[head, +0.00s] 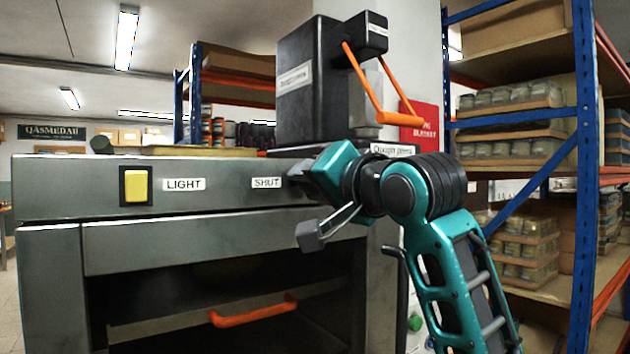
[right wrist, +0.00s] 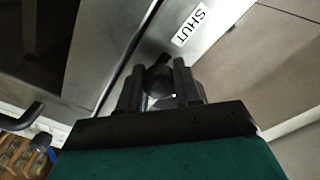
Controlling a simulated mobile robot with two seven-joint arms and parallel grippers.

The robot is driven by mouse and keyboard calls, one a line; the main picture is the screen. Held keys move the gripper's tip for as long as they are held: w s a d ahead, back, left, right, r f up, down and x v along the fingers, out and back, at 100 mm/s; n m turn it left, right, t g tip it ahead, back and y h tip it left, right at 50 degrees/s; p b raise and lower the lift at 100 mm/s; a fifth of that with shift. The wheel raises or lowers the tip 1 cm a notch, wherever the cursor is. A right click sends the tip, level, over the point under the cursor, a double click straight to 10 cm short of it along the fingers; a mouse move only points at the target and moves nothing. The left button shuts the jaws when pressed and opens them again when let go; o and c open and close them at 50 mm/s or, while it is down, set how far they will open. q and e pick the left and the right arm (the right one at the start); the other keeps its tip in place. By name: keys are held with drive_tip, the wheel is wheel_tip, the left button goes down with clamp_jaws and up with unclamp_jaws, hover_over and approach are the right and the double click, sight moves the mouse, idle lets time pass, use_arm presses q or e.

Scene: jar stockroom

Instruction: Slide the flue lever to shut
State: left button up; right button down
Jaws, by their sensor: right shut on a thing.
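The flue lever's dark round knob (right wrist: 157,80) is between the two fingers of my right gripper (right wrist: 160,88) in the right wrist view. The gripper is shut on it. In the head view my right gripper (head: 296,172) reaches the front panel of the grey oven (head: 225,198) from the right, just right of the SHUT label (head: 266,183). My gripper hides most of the lever there. The SHUT label also shows in the right wrist view (right wrist: 190,26), just beyond the fingertips. My left gripper is not in view.
A yellow light switch (head: 136,186) is at the panel's left. An orange handle (head: 253,312) is below. A black press with an orange lever (head: 360,80) stands above my right arm. Blue-framed shelves (head: 586,170) with jars stand on the right.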

drive_tip(key=shift+s+a, duration=0.15)
drive_tip(key=shift+a, duration=0.05)
drive_tip(key=c, duration=0.9)
unclamp_jaws()
drive_tip(key=shift+a, duration=0.1)
drive_tip(key=shift+o, duration=0.6)
drive_tip(key=v, duration=1.3)
drive_tip(key=shift+b, duration=0.45)
drive_tip(key=shift+f, duration=0.1)
